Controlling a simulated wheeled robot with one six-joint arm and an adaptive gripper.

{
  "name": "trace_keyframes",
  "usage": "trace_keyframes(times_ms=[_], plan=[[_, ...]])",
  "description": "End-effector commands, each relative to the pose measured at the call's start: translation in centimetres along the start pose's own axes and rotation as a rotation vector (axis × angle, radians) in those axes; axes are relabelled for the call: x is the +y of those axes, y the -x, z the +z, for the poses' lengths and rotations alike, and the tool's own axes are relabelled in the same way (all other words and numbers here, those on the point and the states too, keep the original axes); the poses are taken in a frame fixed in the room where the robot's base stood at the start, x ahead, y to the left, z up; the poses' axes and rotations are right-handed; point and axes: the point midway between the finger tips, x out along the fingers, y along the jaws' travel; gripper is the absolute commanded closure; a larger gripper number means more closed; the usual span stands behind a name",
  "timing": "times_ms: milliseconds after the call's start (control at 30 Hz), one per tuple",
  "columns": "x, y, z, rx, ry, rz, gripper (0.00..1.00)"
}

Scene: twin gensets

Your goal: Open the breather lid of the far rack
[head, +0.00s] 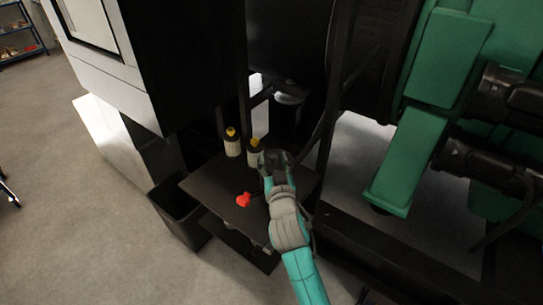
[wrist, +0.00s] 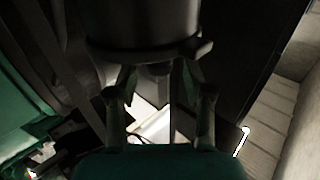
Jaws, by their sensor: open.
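My gripper (head: 274,158) reaches over a black shelf at the foot of the dark rack in the head view. It is open, with its fingers beside the right one of two pale cylinders with yellow tops (head: 254,146). The left cylinder (head: 232,142) stands clear of it. In the wrist view the open fingers (wrist: 160,82) point at a dark round body with a projecting rim (wrist: 145,45), close ahead. I see nothing clamped between them, and cannot tell whether they touch it. I cannot tell for sure which part is the breather lid.
A dark upright post (head: 338,90) stands close on the right, with green machinery (head: 425,110) beyond. A dark bin (head: 180,215) stands at left. The grey floor (head: 80,220) at left is free.

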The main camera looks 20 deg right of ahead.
Motion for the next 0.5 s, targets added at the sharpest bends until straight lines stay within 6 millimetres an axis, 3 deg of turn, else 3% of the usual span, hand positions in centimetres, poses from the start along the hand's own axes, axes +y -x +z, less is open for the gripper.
trace_keyframes(times_ms=[200, 500], plan=[[0.0, -2.0, 0.0, 0.001, 0.001, 0.000, 0.49], [0.0, -2.3, 0.0, 0.000, 0.001, 0.000, 0.49]])
